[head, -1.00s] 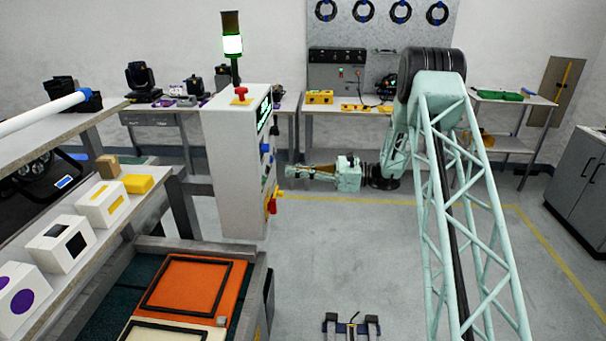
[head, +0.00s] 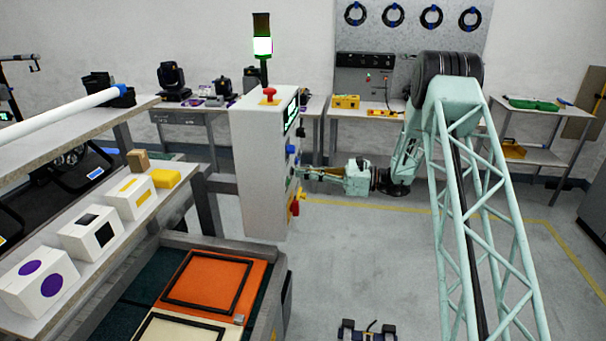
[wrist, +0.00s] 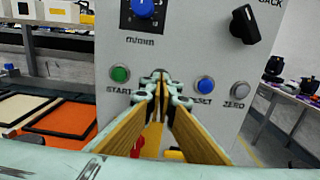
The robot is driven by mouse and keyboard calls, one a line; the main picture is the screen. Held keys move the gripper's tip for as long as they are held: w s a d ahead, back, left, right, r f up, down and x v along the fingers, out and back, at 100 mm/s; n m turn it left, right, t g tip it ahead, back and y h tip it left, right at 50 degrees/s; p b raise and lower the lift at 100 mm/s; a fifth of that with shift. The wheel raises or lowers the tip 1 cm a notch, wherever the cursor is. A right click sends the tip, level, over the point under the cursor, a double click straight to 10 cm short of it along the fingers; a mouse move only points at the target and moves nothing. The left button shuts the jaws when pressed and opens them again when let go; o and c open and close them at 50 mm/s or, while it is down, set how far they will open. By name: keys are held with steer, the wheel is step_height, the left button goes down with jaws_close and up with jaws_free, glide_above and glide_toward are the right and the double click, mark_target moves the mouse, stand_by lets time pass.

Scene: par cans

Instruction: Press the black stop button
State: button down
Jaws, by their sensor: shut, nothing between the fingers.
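The control cabinet (head: 262,170) stands left of my arm, its panel facing my gripper. My gripper (head: 299,172) reaches left to the panel in the head view. In the wrist view my gripper (wrist: 157,84) is shut and empty, its tips in front of the button row. A green START button (wrist: 120,73) is left of the tips, and a blue RESET button (wrist: 206,84) and a pale ZERO button (wrist: 240,90) are right. The black stop button cannot be made out; the fingers cover the space between START and RESET. Whether the tips touch the panel cannot be told.
A blue knob (wrist: 144,8) and a black selector switch (wrist: 244,25) sit above the buttons. A red mushroom button (head: 269,92) tops the cabinet. A red-yellow switch (head: 294,207) sits low on the panel. An orange-topped bed (head: 256,290) stands in front; open floor lies right.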

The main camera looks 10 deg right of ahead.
steer(key=shift+w+a, duration=0.3)
steer(key=shift+a, duration=0.35)
steer(key=shift+r, duration=0.1)
steer(key=p+v, duration=0.1)
steer(key=v, duration=1.3)
steer(key=shift+d+p, duration=0.15)
steer(key=shift+p, duration=0.15)
stand_by(0.6)
